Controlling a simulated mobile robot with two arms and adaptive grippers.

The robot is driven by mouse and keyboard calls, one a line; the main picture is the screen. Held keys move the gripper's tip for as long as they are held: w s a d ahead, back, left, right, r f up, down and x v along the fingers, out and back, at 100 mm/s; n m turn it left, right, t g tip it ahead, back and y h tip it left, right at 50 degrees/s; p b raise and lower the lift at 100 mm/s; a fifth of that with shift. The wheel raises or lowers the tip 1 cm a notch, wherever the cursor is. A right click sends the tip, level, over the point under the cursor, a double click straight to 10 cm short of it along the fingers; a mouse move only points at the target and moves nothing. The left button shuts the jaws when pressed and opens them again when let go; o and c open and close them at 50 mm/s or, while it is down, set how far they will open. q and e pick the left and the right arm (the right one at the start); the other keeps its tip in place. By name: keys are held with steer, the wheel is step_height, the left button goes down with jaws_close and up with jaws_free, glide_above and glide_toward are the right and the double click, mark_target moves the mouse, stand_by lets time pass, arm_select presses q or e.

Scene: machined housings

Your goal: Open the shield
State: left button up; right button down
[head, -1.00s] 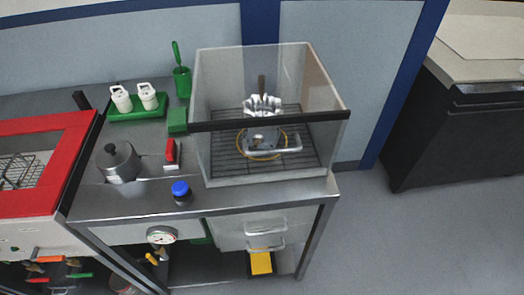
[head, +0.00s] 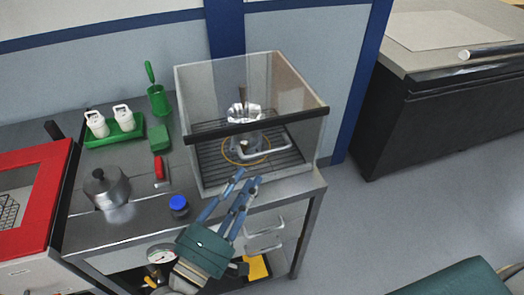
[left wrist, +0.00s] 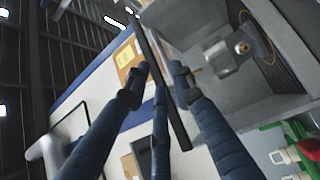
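The shield (head: 300,145) is a clear box-shaped cover on the metal bench, with a black bar (head: 285,121) across its upper front edge. It looks closed at the front. Inside are a silver machined part (head: 243,114) and a yellow ring on a dark grate. My left gripper (head: 240,178) is in front of the shield's lower front, below the bar, fingers pointing up towards it. The fingers are spread and hold nothing. In the left wrist view the black bar (left wrist: 150,45) runs diagonally beyond the open fingers (left wrist: 160,76). My right gripper is out of view.
On the bench left of the shield stand a metal pot (head: 106,187), a blue-capped jar (head: 179,206), a red-handled item (head: 160,170) and a green tray (head: 114,134) with two white bottles. A red-framed unit (head: 50,205) is at the left.

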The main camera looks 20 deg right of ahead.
mark_target(264, 154)
arm_select(q)
steer(key=p+x, duration=0.1)
steer(key=x, duration=0.9)
steer(key=shift+w+f, duration=0.1)
jaws_close()
